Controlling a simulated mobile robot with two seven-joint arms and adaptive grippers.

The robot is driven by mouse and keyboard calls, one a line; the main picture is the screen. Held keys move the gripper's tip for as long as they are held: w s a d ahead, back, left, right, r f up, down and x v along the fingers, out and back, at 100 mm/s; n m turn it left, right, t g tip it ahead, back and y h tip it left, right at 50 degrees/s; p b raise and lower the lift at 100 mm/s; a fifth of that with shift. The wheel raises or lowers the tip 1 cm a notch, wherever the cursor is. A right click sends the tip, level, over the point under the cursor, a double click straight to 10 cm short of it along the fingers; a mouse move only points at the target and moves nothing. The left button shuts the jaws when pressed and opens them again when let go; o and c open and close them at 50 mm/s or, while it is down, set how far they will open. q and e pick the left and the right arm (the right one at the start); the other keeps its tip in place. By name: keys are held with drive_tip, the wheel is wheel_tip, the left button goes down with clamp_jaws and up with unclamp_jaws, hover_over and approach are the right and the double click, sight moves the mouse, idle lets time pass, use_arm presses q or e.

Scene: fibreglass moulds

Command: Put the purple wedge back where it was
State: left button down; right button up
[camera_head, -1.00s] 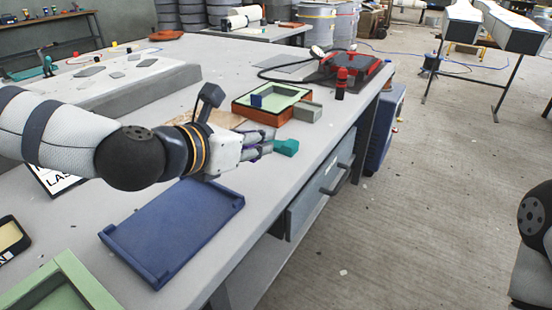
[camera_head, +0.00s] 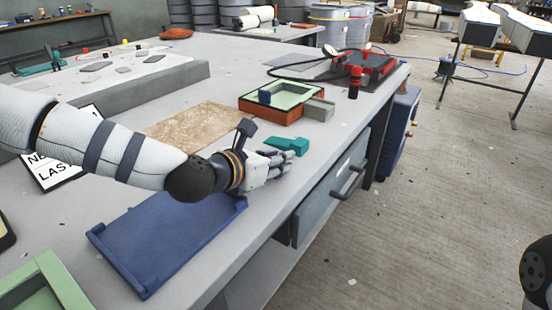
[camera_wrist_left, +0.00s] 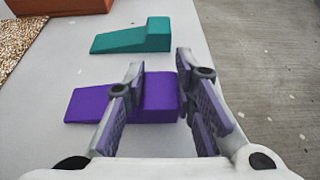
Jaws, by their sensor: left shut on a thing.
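The purple wedge (camera_wrist_left: 150,97) shows in the left wrist view between the fingers of my left gripper (camera_wrist_left: 160,92), its thin end pointing left. My left gripper is shut on its thick block end. In the head view my left gripper (camera_head: 284,170) is low over the grey table, near its front edge. The purple wedge is hidden there by the hand. A teal wedge of similar shape (camera_head: 291,145) lies on the table just beyond the gripper. It also shows in the left wrist view (camera_wrist_left: 135,38), apart from the purple one.
A blue tray (camera_head: 135,262) lies under and left of my left forearm. Behind the teal wedge are an orange-brown mould box with green lining (camera_head: 262,109) and a grey block (camera_head: 319,109). A tan mat (camera_head: 195,125) lies left. A red-black bottle (camera_head: 354,83) stands beyond.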

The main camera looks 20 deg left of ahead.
use_arm(q)
drive_tip(key=c, duration=1.3)
unclamp_jaws()
drive_tip(key=shift+f, duration=0.15)
drive_tip(key=shift+r, duration=0.35)
drive_tip(key=p+v, duration=0.2)
drive_tip(key=v, duration=1)
drive_tip(key=shift+f, duration=0.15)
use_arm(e)
drive_tip(key=w+r+t, duration=0.1)
drive_tip(key=w+r, duration=0.1)
drive_tip(key=shift+w+r, duration=0.35)
drive_tip(key=shift+r, duration=0.05)
drive_tip(key=shift+s, duration=0.1)
